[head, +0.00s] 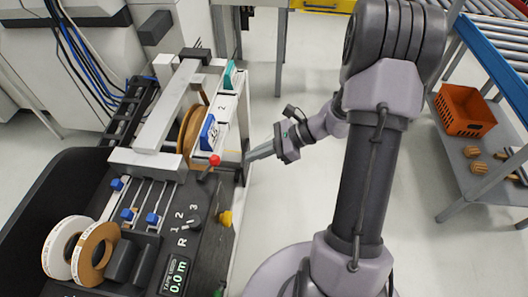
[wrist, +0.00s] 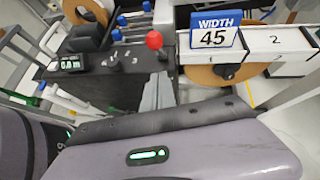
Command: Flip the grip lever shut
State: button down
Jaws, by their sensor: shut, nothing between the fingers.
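The grip lever with its red ball knob (head: 214,160) stands at the right side of the edge banding machine, near the front end of the roll slots. The red knob shows in the wrist view (wrist: 154,40), upper middle, on a thin stem. My gripper (head: 249,157) is shut and empty, its fingertips just right of the lever and apart from it in the head view. In the wrist view the grey fingers (wrist: 158,92) point toward the machine below the red knob. The lever's pivot is too small to make out.
A blue "WIDTH 45" sign (wrist: 215,30) stands beside the lever, with tape rolls (head: 190,135) in the slots. An orange crate (head: 465,110) sits on the right shelf.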

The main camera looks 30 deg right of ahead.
jog(key=w+a+b, duration=0.2)
jog(key=a, duration=0.4)
jog(key=shift+w+f, duration=0.35)
jog(key=shift+f, duration=0.1)
jog(key=shift+r, duration=0.1)
jog(key=w+a+r+g+h+p, duration=0.1)
jog(key=w+a+h+p, duration=0.1)
jog(key=w+a+p, duration=0.3)
jog(key=w+a+r+g+h+p, duration=0.2)
jog(key=a+p, duration=0.6)
jog(key=p, duration=0.6)
jog(key=shift+w+m+h, duration=0.3)
jog(key=shift+w+h, duration=0.2)
jog(key=shift+w, duration=0.85)
jog(key=shift+a+r, duration=0.1)
jog(key=shift+a, duration=0.05)
